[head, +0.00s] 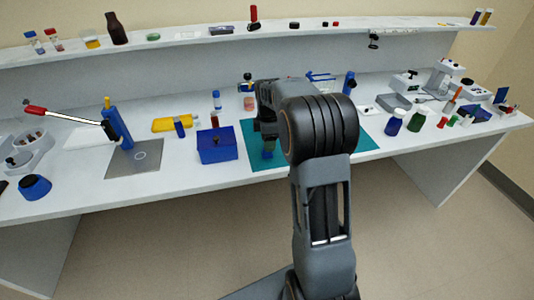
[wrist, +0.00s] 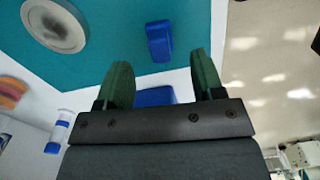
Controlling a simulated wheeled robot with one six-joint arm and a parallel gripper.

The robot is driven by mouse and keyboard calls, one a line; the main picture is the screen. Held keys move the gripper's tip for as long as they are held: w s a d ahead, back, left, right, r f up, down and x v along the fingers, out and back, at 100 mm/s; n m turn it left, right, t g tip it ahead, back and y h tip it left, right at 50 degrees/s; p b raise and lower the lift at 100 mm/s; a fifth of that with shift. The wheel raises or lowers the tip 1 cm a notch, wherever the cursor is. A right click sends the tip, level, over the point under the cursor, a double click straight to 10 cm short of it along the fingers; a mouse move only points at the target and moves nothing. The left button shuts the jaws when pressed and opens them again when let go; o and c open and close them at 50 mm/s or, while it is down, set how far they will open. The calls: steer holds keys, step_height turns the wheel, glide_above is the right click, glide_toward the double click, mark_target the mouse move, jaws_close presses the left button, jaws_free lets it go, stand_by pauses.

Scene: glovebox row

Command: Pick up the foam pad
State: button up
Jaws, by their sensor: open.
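A small blue block (wrist: 158,40) with rounded edges lies on the teal mat (wrist: 100,45); it may be the foam pad, but I cannot tell for sure. My gripper (wrist: 160,65) is open, with nothing between its green fingers, and the block shows just beyond the fingertips in the wrist view. In the head view my gripper (head: 267,152) points down over the left part of the mat (head: 290,160), and my arm hides much of that area.
A blue box (head: 217,145) stands just left of the mat; part of it shows behind the fingers in the wrist view (wrist: 155,96). A round grey disc (wrist: 55,25) lies on the mat. A capped vial (head: 216,100) stands behind the box. The bench's front edge is close.

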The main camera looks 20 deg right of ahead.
mark_target(267, 154)
steer(key=shift+w+a+f, duration=0.1)
steer(key=shift+a+f, duration=0.05)
steer(key=shift+f, duration=2.5)
steer(key=c, duration=1)
steer(key=shift+r, duration=0.1)
